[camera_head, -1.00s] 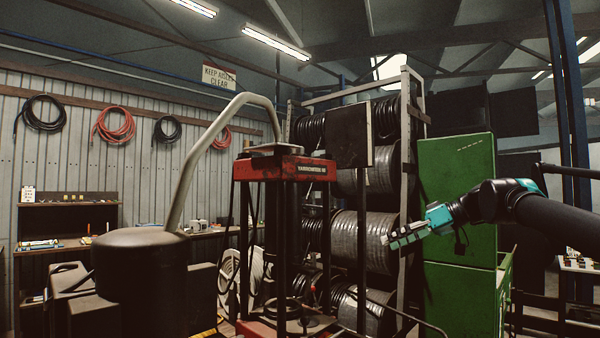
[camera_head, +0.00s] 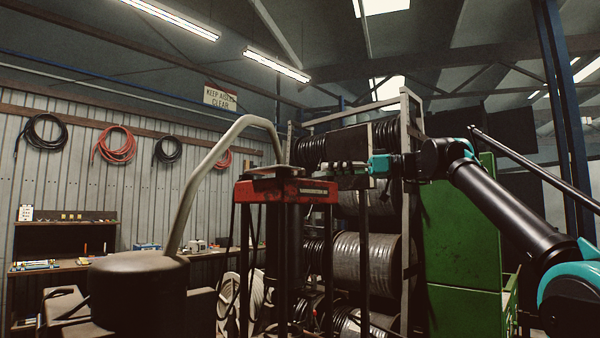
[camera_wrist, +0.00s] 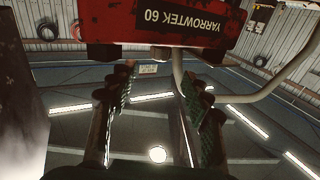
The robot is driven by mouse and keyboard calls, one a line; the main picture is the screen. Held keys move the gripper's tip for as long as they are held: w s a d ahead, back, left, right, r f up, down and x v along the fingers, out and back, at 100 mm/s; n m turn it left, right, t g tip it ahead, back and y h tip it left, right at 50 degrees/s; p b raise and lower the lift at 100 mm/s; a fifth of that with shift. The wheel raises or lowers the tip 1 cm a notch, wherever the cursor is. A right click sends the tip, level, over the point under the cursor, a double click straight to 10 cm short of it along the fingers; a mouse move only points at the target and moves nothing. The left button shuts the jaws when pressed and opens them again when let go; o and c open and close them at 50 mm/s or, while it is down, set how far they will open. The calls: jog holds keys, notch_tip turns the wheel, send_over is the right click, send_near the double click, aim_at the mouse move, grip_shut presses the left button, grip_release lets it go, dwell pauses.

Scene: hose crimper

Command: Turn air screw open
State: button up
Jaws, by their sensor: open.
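The red press head (camera_head: 262,191) with the YARROWTEK 60 label stands on dark posts in the middle of the head view. It also shows upside down at the top of the wrist view (camera_wrist: 108,18). A small rounded part (camera_wrist: 161,52) shows at its edge there; I cannot tell whether it is the air screw. My gripper (camera_head: 328,168) is level, just above and right of the press head in the head view. In the wrist view my gripper (camera_wrist: 160,79) has its two dark fingers apart, with nothing between them, pointing toward the press head.
A bent grey tube (camera_head: 205,165) rises from a dark drum (camera_head: 135,268) at left and arches toward the press. A hose reel rack (camera_head: 406,130) and a green cabinet (camera_head: 462,240) stand behind and right. A dark panel stands behind my gripper.

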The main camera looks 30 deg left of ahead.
aim_at(303, 170)
jog(key=a, duration=0.3)
jog(key=s+a, duration=0.1)
jog(key=a, duration=0.5)
jog(key=shift+s+a, duration=0.3)
jog(key=shift+s, duration=0.1)
grip_shut()
jog(key=shift+s+m+t, duration=0.1)
jog(key=shift+m+t, duration=0.3)
jog(key=shift+t, duration=0.2)
jog(key=m+t, duration=0.2)
jog(key=t, duration=0.1)
jog(key=m+t, duration=0.2)
jog(key=t, duration=0.1)
jog(key=shift+s+t, duration=0.1)
jog(key=shift+t, duration=0.3)
jog(key=shift+m+t+h, duration=1.3)
jog(key=shift+m+t, duration=0.7)
jog(key=shift+t, duration=0.6)
jog(key=shift+w+t, duration=0.2)
jog(key=shift+t, duration=0.1)
